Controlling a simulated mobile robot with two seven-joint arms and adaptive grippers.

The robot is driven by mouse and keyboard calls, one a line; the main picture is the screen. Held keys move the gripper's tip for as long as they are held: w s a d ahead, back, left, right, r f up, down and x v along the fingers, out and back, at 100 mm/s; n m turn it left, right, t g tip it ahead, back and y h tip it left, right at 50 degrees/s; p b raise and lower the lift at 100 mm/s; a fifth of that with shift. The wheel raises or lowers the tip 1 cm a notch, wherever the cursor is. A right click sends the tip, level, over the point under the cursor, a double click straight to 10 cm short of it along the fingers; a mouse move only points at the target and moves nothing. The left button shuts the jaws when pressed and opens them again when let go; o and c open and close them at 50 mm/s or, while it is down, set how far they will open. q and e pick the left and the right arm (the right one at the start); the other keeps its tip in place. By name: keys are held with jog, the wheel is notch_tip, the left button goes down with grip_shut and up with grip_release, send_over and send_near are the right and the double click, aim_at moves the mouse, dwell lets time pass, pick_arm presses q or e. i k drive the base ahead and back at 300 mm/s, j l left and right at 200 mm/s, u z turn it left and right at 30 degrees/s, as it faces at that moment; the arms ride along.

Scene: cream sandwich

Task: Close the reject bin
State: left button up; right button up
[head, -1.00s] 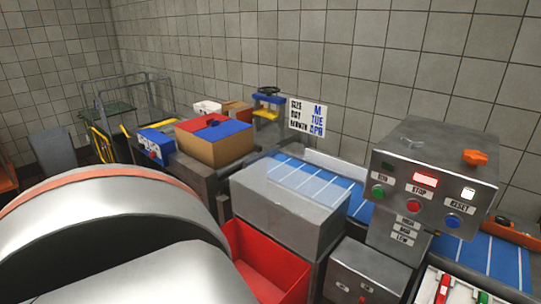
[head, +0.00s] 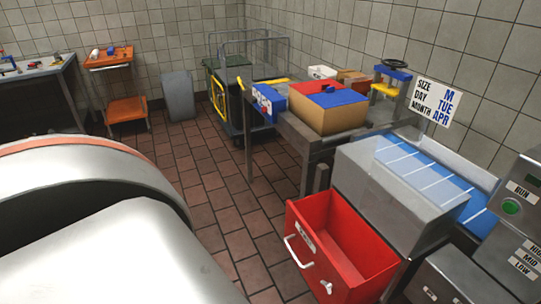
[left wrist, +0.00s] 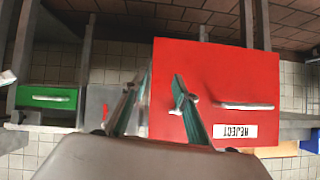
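The red reject bin (head: 355,245) is a drawer pulled out below the grey conveyor housing, and its visible inside looks empty. In the left wrist view the red front (left wrist: 215,65) faces me, with an upside-down REJECT label (left wrist: 236,131) and the handle (left wrist: 243,106) to the right. My left gripper (left wrist: 160,95) has its fingers apart and empty before the front's left part; contact is unclear. My right gripper is not in view.
A green drawer (left wrist: 48,97) is at the left of the wrist view. A steel cabinet (head: 440,280) stands right of the bin. A table with a cardboard box (head: 325,115) is behind it. Tiled floor (head: 230,225) left of the bin is clear.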

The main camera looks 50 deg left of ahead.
aim_at(327, 241)
jog(key=u, duration=1.1)
